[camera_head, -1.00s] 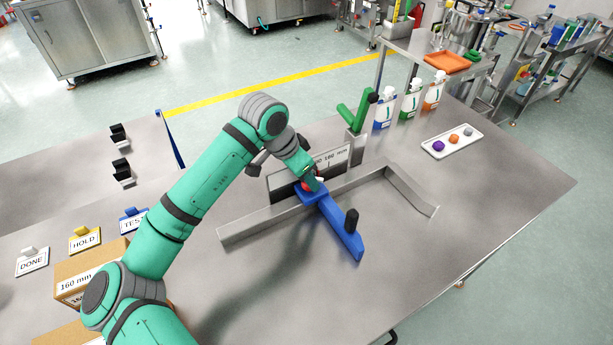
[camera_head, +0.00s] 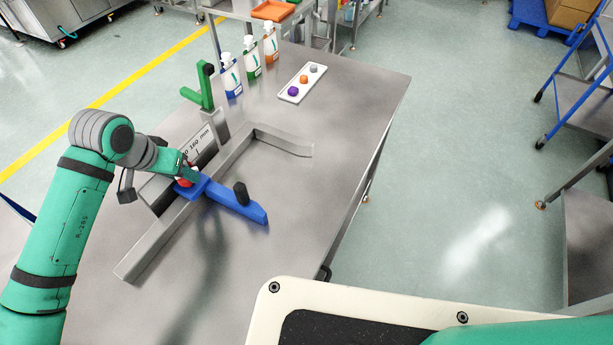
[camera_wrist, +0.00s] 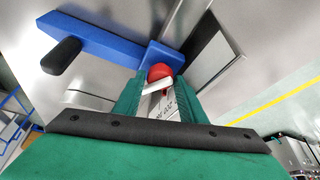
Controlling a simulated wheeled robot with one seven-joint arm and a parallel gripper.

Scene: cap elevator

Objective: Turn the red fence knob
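The red fence knob (camera_wrist: 160,72) sits at the inner end of the blue arm (camera_wrist: 95,42), beside the grey scale plate. In the head view, the knob (camera_head: 185,182) is partly covered by my gripper (camera_head: 187,174). In the wrist view, the two green fingers of my gripper (camera_wrist: 159,83) stand on either side of the knob, and their tips appear to press against it. The blue arm (camera_head: 238,207) lies across the metal fence (camera_head: 160,235) and carries a black handle. The knob's underside is hidden.
A green lever (camera_head: 207,88) with a black grip stands upright behind the fence. Several pouches (camera_head: 251,62) and a white tray (camera_head: 303,83) of coloured caps are at the far end of the table. The table (camera_head: 290,215) right of the blue arm is clear.

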